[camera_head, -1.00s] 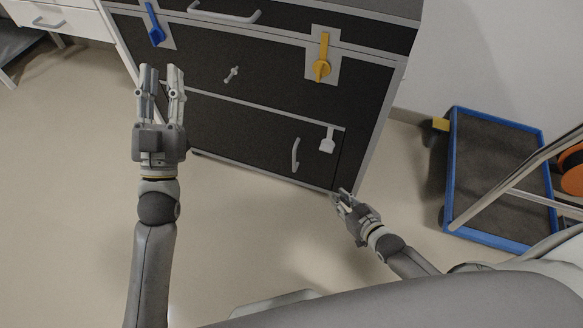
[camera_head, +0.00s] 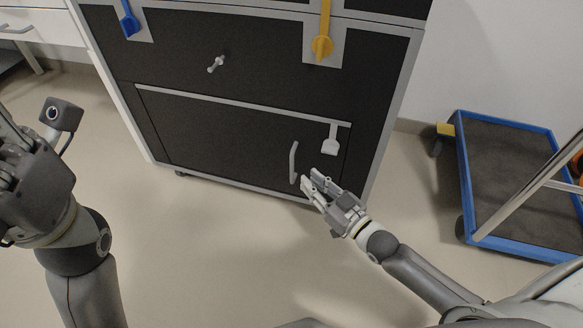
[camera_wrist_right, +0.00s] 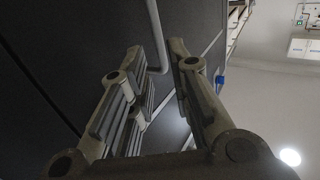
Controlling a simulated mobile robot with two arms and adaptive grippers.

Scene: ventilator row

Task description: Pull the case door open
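The case door (camera_head: 220,140) is the dark lower panel of the case, and it looks closed. Its grey bar handle (camera_head: 294,162) stands upright near the panel's right side. My right gripper (camera_head: 312,183) is at the handle's lower end with its fingers apart. In the right wrist view the handle (camera_wrist_right: 157,38) appears in the gap between the open fingers (camera_wrist_right: 160,75); I cannot tell whether they touch it. A white latch (camera_head: 331,141) sits right of the handle. My left gripper (camera_head: 10,150) is cut off at the left edge, away from the door.
Above the door are a small knob (camera_head: 216,64), a blue latch (camera_head: 129,24) and a yellow latch (camera_head: 322,46). A blue-rimmed cart (camera_head: 515,247) stands at the right. A white drawer unit (camera_head: 30,28) is at the far left. The floor before the case is clear.

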